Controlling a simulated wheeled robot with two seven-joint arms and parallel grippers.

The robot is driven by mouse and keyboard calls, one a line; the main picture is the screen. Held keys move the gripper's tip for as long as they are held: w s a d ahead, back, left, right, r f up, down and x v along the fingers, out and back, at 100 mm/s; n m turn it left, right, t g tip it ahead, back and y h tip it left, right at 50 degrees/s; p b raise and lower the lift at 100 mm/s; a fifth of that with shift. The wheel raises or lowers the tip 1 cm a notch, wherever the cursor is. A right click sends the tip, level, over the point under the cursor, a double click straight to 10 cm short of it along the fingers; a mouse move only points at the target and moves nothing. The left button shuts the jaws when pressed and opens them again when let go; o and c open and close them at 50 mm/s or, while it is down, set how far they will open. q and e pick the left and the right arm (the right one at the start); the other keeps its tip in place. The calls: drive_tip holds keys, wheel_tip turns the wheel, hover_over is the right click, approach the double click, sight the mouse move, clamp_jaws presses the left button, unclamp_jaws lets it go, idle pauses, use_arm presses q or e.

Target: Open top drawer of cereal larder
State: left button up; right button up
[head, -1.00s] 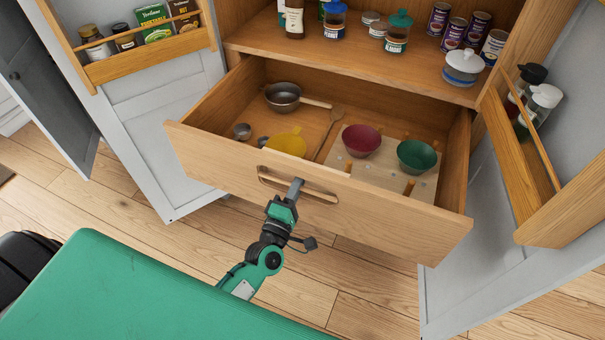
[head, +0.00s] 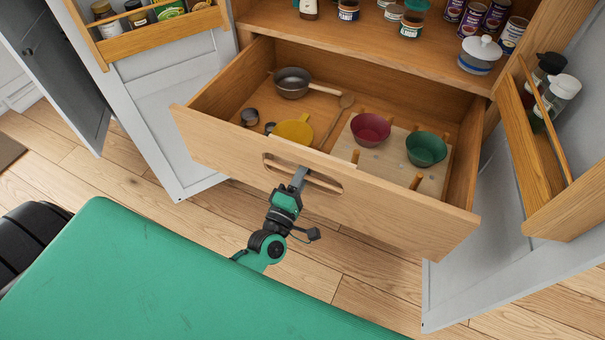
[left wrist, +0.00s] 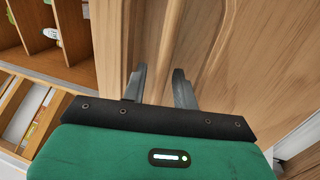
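The top drawer (head: 385,216) of the larder stands pulled out, with its light wooden front towards me. A long oval handle slot (head: 325,184) is cut in the front. My left gripper (head: 299,178) is at the left part of this slot, its grey fingertips touching or very close to the wood. In the left wrist view the two fingers (left wrist: 160,80) stand apart before the wood. I cannot tell whether they clamp the slot's edge. My right gripper is not in view.
The drawer holds a saucepan (head: 291,82), a yellow item (head: 294,129), a red bowl (head: 371,127) and a green bowl (head: 426,148). Open larder doors with racks flank it. My green base fills the lower left. Bare floor shows below the drawer.

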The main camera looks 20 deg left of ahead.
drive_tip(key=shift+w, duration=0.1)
use_arm(q)
drive_tip(key=b+v, duration=0.2)
drive_tip(key=v, duration=1.1)
drive_tip(key=shift+s+b, duration=0.3)
drive_tip(key=shift+s, duration=0.1)
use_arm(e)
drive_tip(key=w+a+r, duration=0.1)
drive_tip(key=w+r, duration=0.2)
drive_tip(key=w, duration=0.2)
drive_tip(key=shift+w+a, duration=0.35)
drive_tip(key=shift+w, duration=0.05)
use_arm(q)
drive_tip(key=shift+f, duration=0.15)
